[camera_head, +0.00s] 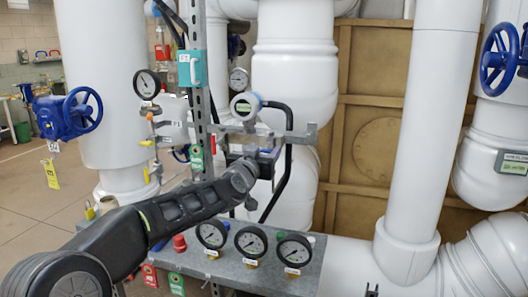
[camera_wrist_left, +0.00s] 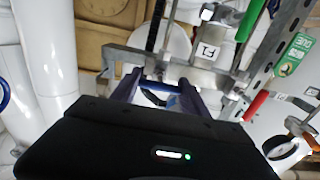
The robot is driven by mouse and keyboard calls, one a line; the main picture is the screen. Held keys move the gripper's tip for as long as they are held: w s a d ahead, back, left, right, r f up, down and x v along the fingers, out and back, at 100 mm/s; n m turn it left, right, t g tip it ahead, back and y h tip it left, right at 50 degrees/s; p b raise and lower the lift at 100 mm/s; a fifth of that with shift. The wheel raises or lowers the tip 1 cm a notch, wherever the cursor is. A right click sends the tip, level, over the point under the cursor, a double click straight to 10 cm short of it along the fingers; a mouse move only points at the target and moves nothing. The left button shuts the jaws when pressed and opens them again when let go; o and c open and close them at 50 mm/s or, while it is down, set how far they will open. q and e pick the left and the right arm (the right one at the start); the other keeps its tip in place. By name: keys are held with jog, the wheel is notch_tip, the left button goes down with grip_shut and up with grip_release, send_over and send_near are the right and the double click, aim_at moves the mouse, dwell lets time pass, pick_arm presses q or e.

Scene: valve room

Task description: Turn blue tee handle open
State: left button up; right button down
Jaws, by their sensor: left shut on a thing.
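My left arm reaches in from the lower left, and its gripper (camera_head: 262,160) is at the grey metal bracket beside the upright slotted post. In the left wrist view the two fingers (camera_wrist_left: 158,82) reach to the grey metal bar. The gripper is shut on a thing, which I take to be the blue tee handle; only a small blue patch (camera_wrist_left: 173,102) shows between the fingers. The handle's angle cannot be told. In the head view the handle is hidden behind my gripper and wrist. My right gripper is not in view.
Three black gauges (camera_head: 251,242) stand on a grey bench below my forearm. A slotted post (camera_head: 198,100) carries a teal box (camera_head: 191,68) and tags. A blue handwheel (camera_head: 84,110) is at the left, another (camera_head: 499,60) at the upper right. Large white pipes (camera_head: 424,110) crowd the right.

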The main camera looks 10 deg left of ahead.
pick_arm(q)
jog(key=c, duration=0.4)
jog(key=shift+n, duration=0.4)
jog(key=n+b, duration=0.1)
jog(key=n, duration=0.2)
jog(key=shift+f, duration=0.1)
jog(key=n+b, duration=0.1)
jog(key=n, duration=0.4)
jog(key=shift+b, duration=0.3)
jog(key=n+b, duration=0.1)
jog(key=n, duration=0.3)
jog(key=n+b, duration=0.1)
jog(key=n, duration=0.4)
